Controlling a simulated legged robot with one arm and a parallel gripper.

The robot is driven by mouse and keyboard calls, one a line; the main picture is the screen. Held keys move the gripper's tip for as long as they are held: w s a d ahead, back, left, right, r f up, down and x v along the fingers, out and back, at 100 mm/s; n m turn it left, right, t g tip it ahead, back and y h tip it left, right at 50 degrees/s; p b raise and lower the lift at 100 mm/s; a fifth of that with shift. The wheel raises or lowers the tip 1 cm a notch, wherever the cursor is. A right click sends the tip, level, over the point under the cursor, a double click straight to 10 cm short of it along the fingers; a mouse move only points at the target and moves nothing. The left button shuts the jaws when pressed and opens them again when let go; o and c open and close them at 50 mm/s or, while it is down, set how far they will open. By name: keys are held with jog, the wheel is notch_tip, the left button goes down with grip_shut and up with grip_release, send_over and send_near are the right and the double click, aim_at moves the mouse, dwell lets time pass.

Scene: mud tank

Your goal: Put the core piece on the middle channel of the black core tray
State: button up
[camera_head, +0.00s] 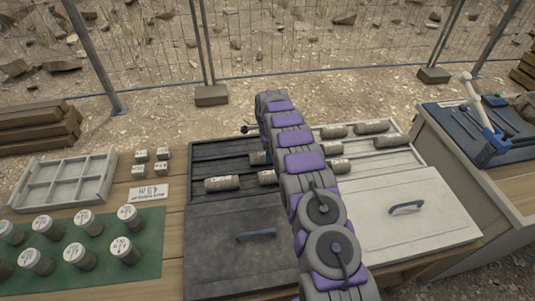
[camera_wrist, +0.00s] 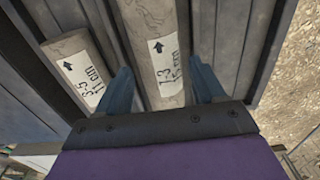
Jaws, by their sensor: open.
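In the wrist view my gripper (camera_wrist: 160,66) is open, with one finger on each side of a pale core piece (camera_wrist: 162,30) labelled in cm. I cannot tell whether the fingers touch it. A second labelled core piece (camera_wrist: 78,62) lies to the left, outside the fingers. Both lie in channels of a dark tray. In the head view the black core tray (camera_head: 205,153) is left of my arm.
A white core tray (camera_head: 405,158) with several pieces lies right of my arm. Lids with handles cover the front. At left are a divided grey box (camera_head: 68,180), small blocks, a label card (camera_head: 146,193) and a green mat (camera_head: 150,255) with several jars. A blue tool tray (camera_head: 470,125) is at right.

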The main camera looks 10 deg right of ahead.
jog(key=s+r+n+p, duration=0.15)
jog(key=s+r, duration=0.35)
jog(key=r, duration=0.6)
jog(key=s+r+n+p, duration=0.1)
jog(key=s+r+n, duration=0.25)
jog(key=r, duration=0.75)
jog(key=s+r+n, duration=0.3)
jog(key=s+r, duration=0.5)
jog(key=s, duration=0.4)
jog(key=s+n+g, duration=0.1)
jog(key=s+n, duration=0.9)
jog(key=s, duration=2.6)
jog(key=shift+s+r+g, duration=0.35)
jog(key=shift+r+g, duration=0.05)
